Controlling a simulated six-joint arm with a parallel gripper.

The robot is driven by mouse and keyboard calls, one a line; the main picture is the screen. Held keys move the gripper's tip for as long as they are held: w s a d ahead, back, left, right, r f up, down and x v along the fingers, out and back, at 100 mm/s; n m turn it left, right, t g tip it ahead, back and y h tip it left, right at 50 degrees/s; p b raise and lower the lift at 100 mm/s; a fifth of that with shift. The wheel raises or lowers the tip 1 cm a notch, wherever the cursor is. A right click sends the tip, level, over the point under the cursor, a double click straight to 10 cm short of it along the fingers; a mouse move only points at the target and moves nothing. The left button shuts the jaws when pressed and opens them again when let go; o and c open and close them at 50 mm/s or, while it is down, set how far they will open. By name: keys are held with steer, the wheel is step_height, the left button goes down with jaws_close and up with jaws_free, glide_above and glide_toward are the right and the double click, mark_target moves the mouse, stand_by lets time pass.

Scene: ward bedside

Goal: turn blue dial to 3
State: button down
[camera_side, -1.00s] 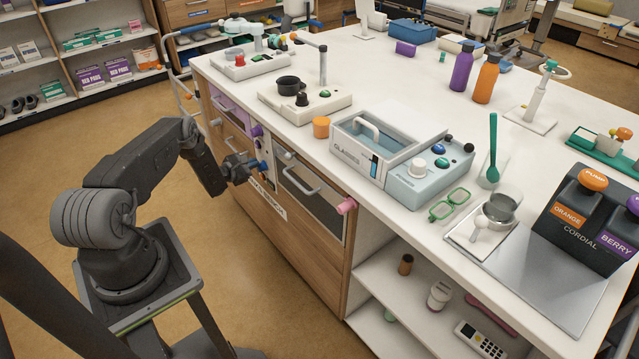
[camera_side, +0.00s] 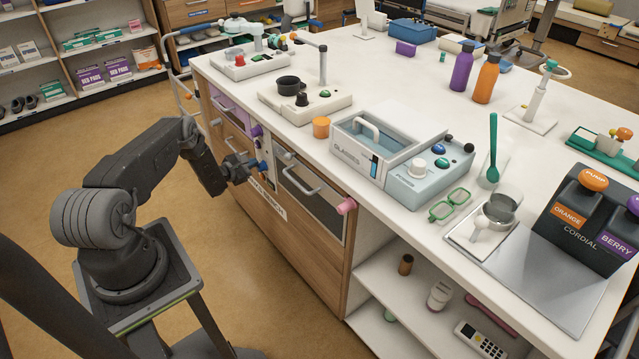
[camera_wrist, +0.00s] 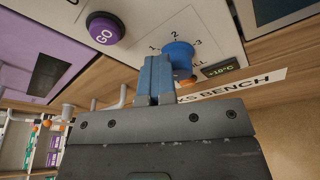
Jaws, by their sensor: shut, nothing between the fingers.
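The blue dial (camera_wrist: 180,55) is on a pale panel in the wrist view, with the numerals 1, 2 and 3 around it. A small display reading +10°C (camera_wrist: 222,69) is to its right. My gripper (camera_wrist: 155,62) is shut and empty, its fingers together just left of the dial and covering part of it. I cannot tell whether they touch it. No pointer mark on the dial is clear, so its setting cannot be read. In the side view, my gripper (camera_side: 248,167) is at the bench front and hides most of the dial.
A purple GO button (camera_wrist: 105,29) is left of the dial. In the side view, a drawer handle (camera_side: 298,184) and a pink knob (camera_side: 347,206) stick out to the right. The floor (camera_side: 215,270) before the bench is clear.

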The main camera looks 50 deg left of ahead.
steer(key=shift+w+d+f, duration=0.1)
steer(key=shift+w+d, duration=0.4)
steer(key=shift+d, duration=0.15)
steer(key=shift+s+d+f+h, duration=0.1)
steer(key=shift+d+f+h, duration=0.1)
steer(key=shift+d+h, duration=0.15)
steer(key=shift+s+d+f, duration=0.1)
steer(key=shift+d+f, duration=0.45)
steer(key=shift+d+r, duration=0.25)
steer(key=shift+r, duration=0.05)
steer(key=shift+s+r, duration=0.15)
steer(key=shift+a+f+v, duration=0.1)
steer(key=shift+f+v, duration=0.1)
steer(key=shift+v, duration=0.7)
steer(key=shift+a+f+v, duration=0.1)
steer(key=shift+f+v, duration=0.1)
steer(key=shift+v, duration=0.7)
steer(key=shift+a+f+v, duration=0.1)
steer(key=shift+f+v, duration=0.1)
steer(key=shift+v, duration=0.7)
steer(key=shift+s+a, duration=0.25)
